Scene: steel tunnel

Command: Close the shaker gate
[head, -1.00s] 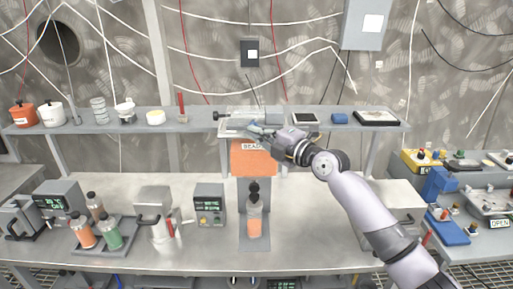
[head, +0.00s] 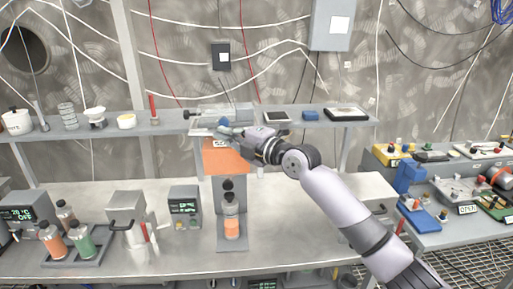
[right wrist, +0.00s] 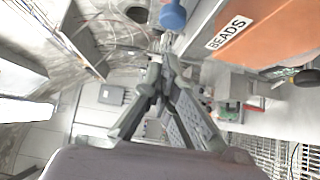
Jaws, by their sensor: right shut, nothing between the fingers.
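An orange hopper (head: 225,160) with a white "BEADS" label hangs under the shelf, and it fills the upper right of the right wrist view (right wrist: 280,28). A clear box-like part (head: 232,112) with a dark knob (head: 187,114) at its left end sits on the shelf above it. I cannot tell which part is the shaker gate. My right gripper (head: 229,132) is shut and empty at the front of that part, beside a small blue piece (head: 223,124). In the right wrist view, the gripper (right wrist: 165,62) has its fingertips just below a blue knob (right wrist: 173,15). Contact is unclear. My left gripper is out of view.
A bottle with orange contents (head: 231,222) stands below the hopper. The shelf (head: 160,127) holds pots, cups and trays. Bottles in a rack (head: 90,253) and a grey machine (head: 128,222) stand left on the bench. A side table (head: 440,225) with devices is at right.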

